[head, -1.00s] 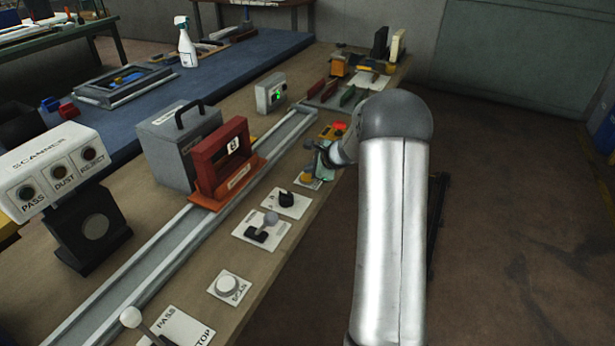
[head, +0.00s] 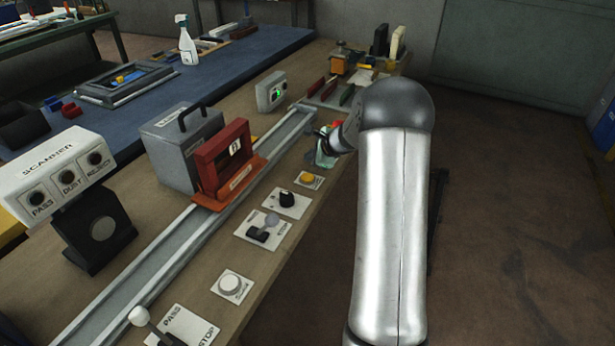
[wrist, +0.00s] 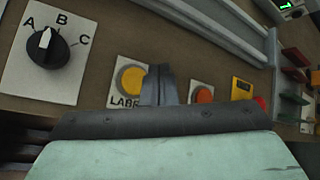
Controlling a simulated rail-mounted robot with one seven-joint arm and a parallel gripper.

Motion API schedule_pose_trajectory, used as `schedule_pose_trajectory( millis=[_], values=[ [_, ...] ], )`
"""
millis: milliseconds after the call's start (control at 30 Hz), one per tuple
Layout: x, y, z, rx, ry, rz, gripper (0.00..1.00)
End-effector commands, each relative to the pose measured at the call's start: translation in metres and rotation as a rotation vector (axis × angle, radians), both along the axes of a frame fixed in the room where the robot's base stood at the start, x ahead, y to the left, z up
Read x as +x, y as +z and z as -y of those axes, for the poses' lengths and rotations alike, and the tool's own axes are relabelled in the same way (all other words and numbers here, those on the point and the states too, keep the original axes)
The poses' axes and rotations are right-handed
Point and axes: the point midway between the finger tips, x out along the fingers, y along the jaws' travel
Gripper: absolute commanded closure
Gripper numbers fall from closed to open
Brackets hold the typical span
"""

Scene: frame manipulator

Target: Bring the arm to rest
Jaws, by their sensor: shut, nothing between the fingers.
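My gripper (head: 318,137) has a mint-green body and dark fingers. In the head view it hangs above the right edge of the bench, just beyond a yellow button (head: 308,178), and my arm partly hides it. In the wrist view the fingers (wrist: 159,78) are together and empty. There they overlap the right edge of the yellow button's plate (wrist: 131,80); I cannot tell whether they touch it.
A red frame (head: 226,160) stands on the rail (head: 160,262). A grey case (head: 178,140) and the scanner (head: 60,175) stand left. The floor at right looks clear.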

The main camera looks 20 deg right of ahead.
Motion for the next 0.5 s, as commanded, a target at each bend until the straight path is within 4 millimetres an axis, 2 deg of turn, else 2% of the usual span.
schedule_pose_trajectory(
  millis=[433,500],
  values=[
    [0.0,0.0,0.0,-0.001,0.002,0.0,1.0],
    [-0.007,0.01,-0.017,-0.032,0.064,-0.002,1.0]
  ],
)
